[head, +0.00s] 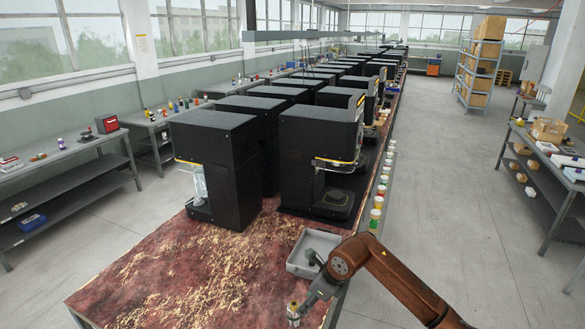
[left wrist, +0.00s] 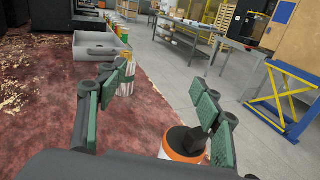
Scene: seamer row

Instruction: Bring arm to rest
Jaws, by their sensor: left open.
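In the left wrist view my left gripper (left wrist: 165,82) is open, its green-padded fingers spread wide over the red tabletop. A striped pale can (left wrist: 125,88) shows beside the left finger, and I cannot tell whether they touch. An orange and white thing with a dark top (left wrist: 185,143) is partly hidden by the right finger. The left gripper is not in the head view. There, my orange-brown arm comes in from the right over the table's edge. Its grey gripper end (head: 304,300) is low in the picture, by a small gold-topped thing (head: 293,312); its jaws are unclear.
A grey tray (head: 300,265) lies on the worn red table (head: 190,275), close to my arm; the left wrist view also shows the tray (left wrist: 100,54). Black seamer machines (head: 215,150) stand behind it. Small jars (head: 376,213) line the right edge. The aisle floor (head: 430,180) is clear.

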